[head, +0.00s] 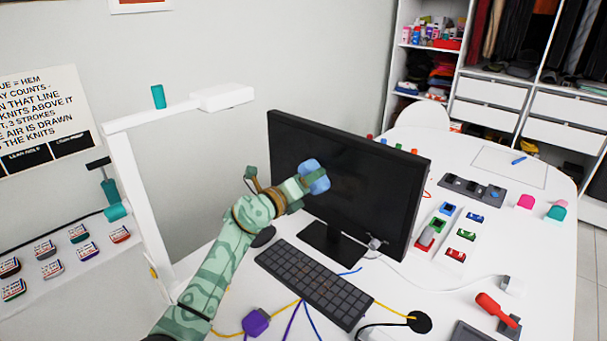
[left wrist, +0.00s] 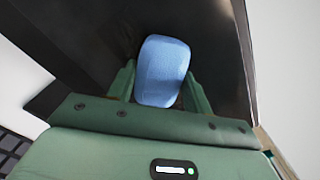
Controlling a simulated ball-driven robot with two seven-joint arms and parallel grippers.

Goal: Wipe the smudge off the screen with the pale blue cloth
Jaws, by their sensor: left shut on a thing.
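The black screen (head: 375,185) stands upright on the white table. My left gripper (head: 306,182) is in front of the left part of the screen. It is shut on the pale blue cloth (head: 314,174), a folded pad, which is at or very near the screen's face; I cannot tell whether they touch. In the left wrist view the cloth (left wrist: 161,70) sits between the two green fingers, with the dark screen (left wrist: 215,40) behind it. I cannot make out a smudge; the cloth and gripper hide part of the screen. My right gripper is not in view.
A black keyboard (head: 315,283) lies in front of the screen, with coloured cables around it. A white lamp frame (head: 130,180) stands left of my arm. Right of the screen are a coloured block tray (head: 436,232), a dark tray (head: 472,188) and a red-handled tool (head: 494,307).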

